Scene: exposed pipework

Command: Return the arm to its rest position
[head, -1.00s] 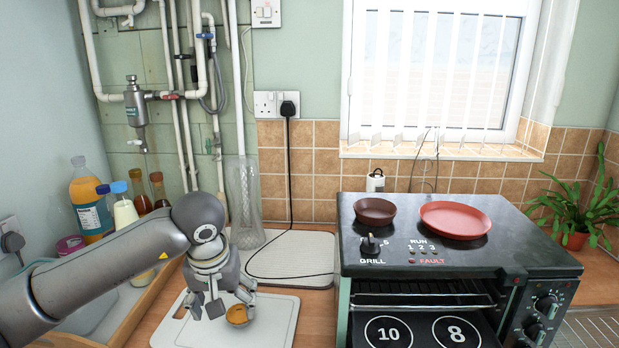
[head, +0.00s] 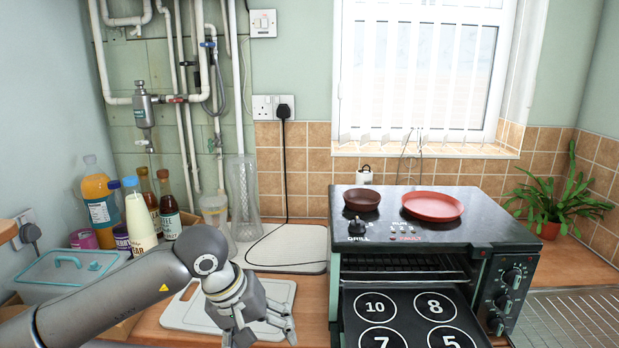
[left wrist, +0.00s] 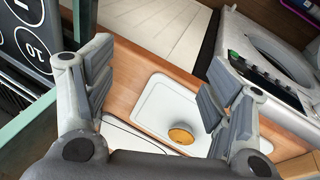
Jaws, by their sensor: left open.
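My left arm (head: 115,300) comes in from the left in the head view, bent at the elbow. My left gripper (head: 265,325) is low in the picture, in front of the white cutting board (head: 272,291). In the left wrist view the two fingers of my gripper (left wrist: 155,95) are wide apart with nothing held between them. A round orange-topped item (left wrist: 181,136) shows beyond the fingers, on the white board (left wrist: 158,97). That item is hidden from the head view. My right gripper is in no view.
A toaster oven (head: 490,210) with its front open stands right of the gripper, a brown bowl (head: 362,199) and red plate (head: 432,206) on top. Bottles (head: 139,222) and a lidded container (head: 70,275) are left, behind my arm. Pipes (head: 188,110) run up the back wall.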

